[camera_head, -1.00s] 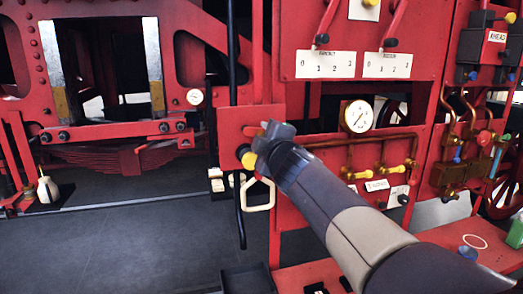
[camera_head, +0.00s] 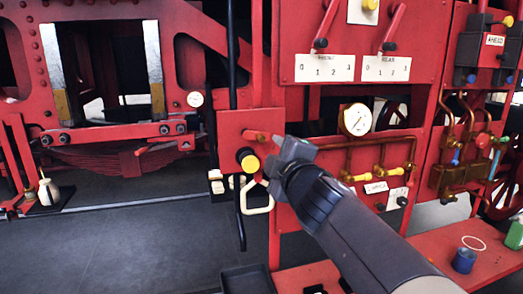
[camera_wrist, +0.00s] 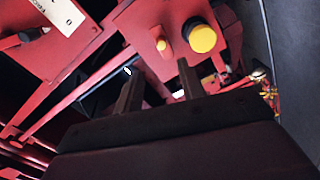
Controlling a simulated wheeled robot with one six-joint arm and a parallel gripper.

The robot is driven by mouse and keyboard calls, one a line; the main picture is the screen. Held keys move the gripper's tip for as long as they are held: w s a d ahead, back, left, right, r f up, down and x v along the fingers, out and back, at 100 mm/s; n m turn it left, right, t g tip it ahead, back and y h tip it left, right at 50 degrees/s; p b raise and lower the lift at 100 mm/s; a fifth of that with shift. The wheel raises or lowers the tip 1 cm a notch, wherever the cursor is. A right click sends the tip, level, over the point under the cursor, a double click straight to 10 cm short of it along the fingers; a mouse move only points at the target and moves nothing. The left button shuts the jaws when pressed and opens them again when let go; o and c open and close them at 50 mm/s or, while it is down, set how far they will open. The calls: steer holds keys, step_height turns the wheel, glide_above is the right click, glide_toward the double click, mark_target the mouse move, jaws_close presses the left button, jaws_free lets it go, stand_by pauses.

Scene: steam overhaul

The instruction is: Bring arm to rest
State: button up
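My gripper (camera_head: 282,150) is in front of the red control stand, just right of a yellow-faced black knob (camera_head: 249,160). In the wrist view my gripper (camera_wrist: 158,85) has two dark fingers standing apart, with nothing between them. The yellow knob (camera_wrist: 203,38) and a smaller yellow tip (camera_wrist: 162,45) on the red panel (camera_wrist: 155,20) lie beyond the fingertips. No contact with them shows. My arm reaches in from the lower right and hides part of the stand.
A round gauge (camera_head: 357,119) and brass pipes with yellow valve handles (camera_head: 362,177) are right of my gripper. A cream loop handle (camera_head: 259,209) hangs below the knob. A red bench (camera_head: 440,246) bears a blue cup (camera_head: 464,260). Dark floor (camera_head: 140,240) is open at left.

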mark_target(261, 142)
steer(key=x, duration=0.9)
steer(key=shift+w+f, duration=0.25)
steer(key=shift+w, duration=0.05)
steer(key=shift+w+a+f+m+b, duration=0.1)
steer(key=shift+f+m+b, duration=0.1)
steer(key=shift+m+b, duration=0.15)
steer(key=shift+f+m+b, duration=0.15)
steer(key=shift+m+b, duration=0.15)
steer(key=shift+m, duration=0.55)
steer(key=shift+s+a+f+m+b, duration=0.1)
steer(key=shift+m+b, duration=0.05)
steer(key=shift+m, duration=0.5)
steer(key=shift+s+a+f+m+b, duration=0.1)
steer(key=shift+f+m+b, duration=0.1)
steer(key=shift+m, duration=0.5)
steer(key=shift+a+f+m+b, duration=0.1)
steer(key=shift+m+b, duration=0.05)
steer(key=shift+m, duration=0.5)
steer(key=shift+r, duration=0.1)
